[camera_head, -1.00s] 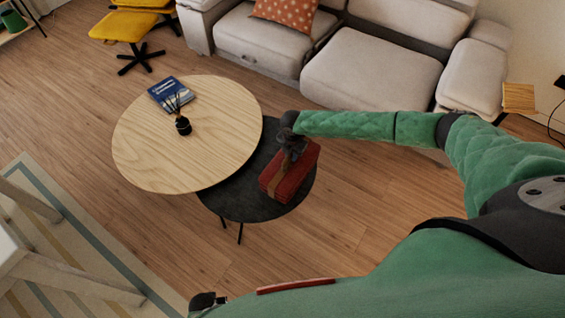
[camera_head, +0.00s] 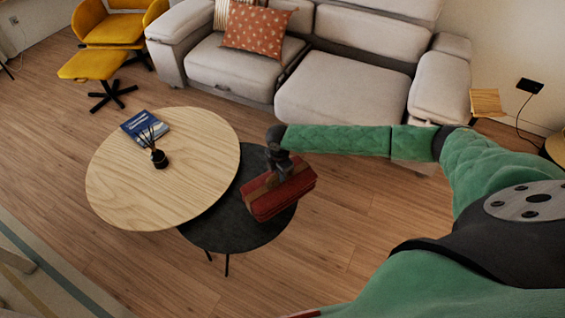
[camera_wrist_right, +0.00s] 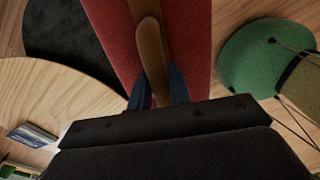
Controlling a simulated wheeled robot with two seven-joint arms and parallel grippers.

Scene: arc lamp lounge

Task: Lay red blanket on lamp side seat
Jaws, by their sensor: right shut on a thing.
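The red blanket (camera_head: 285,197) is a folded bundle with a brown strap. My right gripper (camera_head: 281,168) is shut on it at the strap and holds it, tilted, over the right part of the black round table (camera_head: 230,230). In the right wrist view the red blanket (camera_wrist_right: 112,35) and strap fill the space between the fingers, so the exact grip is partly hidden. The grey sofa's right seat (camera_head: 340,97) is bare, beyond my right arm. No lamp can be made out clearly. My left gripper is out of view.
A light wooden round table (camera_head: 165,190) carries a blue book (camera_head: 145,128) and a black reed diffuser (camera_head: 159,158). An orange patterned cushion (camera_head: 258,32) lies on the left sofa seat. A small wooden side table (camera_head: 486,103) stands right of the sofa.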

